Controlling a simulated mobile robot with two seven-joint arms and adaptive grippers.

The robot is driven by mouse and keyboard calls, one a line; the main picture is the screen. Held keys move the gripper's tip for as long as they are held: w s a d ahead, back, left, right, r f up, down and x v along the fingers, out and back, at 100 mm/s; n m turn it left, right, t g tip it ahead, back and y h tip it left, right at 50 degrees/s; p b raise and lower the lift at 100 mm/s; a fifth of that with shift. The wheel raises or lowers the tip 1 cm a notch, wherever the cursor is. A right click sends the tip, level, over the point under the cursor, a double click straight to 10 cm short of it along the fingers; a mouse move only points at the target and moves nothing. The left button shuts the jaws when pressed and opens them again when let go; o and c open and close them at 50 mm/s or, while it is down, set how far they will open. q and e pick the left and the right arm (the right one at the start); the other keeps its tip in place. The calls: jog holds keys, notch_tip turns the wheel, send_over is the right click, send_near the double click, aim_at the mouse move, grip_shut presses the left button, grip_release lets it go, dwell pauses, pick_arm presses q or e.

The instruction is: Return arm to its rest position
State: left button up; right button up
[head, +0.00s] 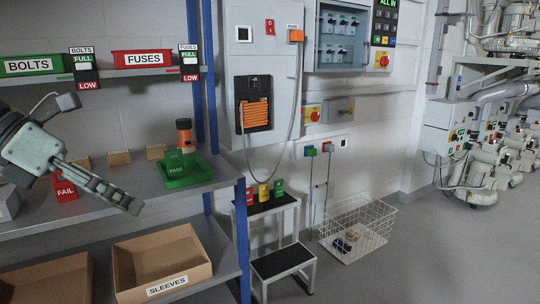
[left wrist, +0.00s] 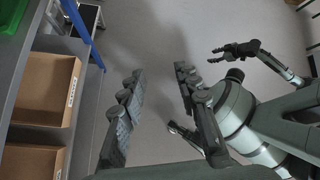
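My left gripper (head: 128,204) comes in from the left in the head view, in front of the shelves. There its fingers are seen nearly edge-on and overlap. In the left wrist view the two fingers of my left gripper (left wrist: 160,72) stand well apart, with only grey floor between them, so it is open and empty. My right gripper (left wrist: 214,55) shows small near the top right of the left wrist view, beside my own body. Its two fingertips look apart and nothing shows between them. My right arm is not in the head view.
A step stool (head: 284,262) and wire basket (head: 375,240) stand right. Open floor lies beyond.

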pick_arm(q)
jog(key=w+a+f+n+t+h, duration=0.1)
jog(key=w+a+f+n+t, duration=0.3)
jog(key=w+a+n+t, duration=0.85)
jog(key=s+a+f+n+y, duration=0.25)
jog(key=f+n+y, duration=0.25)
jog(key=f+n, duration=0.3)
jog(key=s+a+f+n+y, duration=0.2)
jog(key=a+f+n+y, duration=0.25)
jog(key=f+n, duration=0.35)
jog(key=s+d+f+n+g+y, duration=0.1)
jog(key=s+f+n+g+y, duration=0.2)
jog(key=f, duration=0.5)
jog(key=s+f+n+g+y, duration=0.1)
jog(key=s+f+n+g, duration=0.1)
jog(key=s+f+n, duration=0.5)
jog(key=s+d+f+n+g+h, duration=0.2)
jog(key=s+d+f+g, duration=0.5)
jog(key=s+d+f, duration=0.6)
notch_tip(320, 180, down, 3)
jog(key=shift+s+d+r+n+p, duration=0.1)
jog(key=shift+s+d+n+p, duration=0.1)
jog(key=shift+d+n+p, duration=0.25)
pick_arm(e)
notch_tip(320, 180, down, 2)
jog(key=shift+w+a+f, duration=0.1)
jog(key=shift+a+f, duration=0.05)
pick_arm(q)
jog(key=shift+a+g+h, duration=0.1)
jog(key=shift+g+h, duration=0.15)
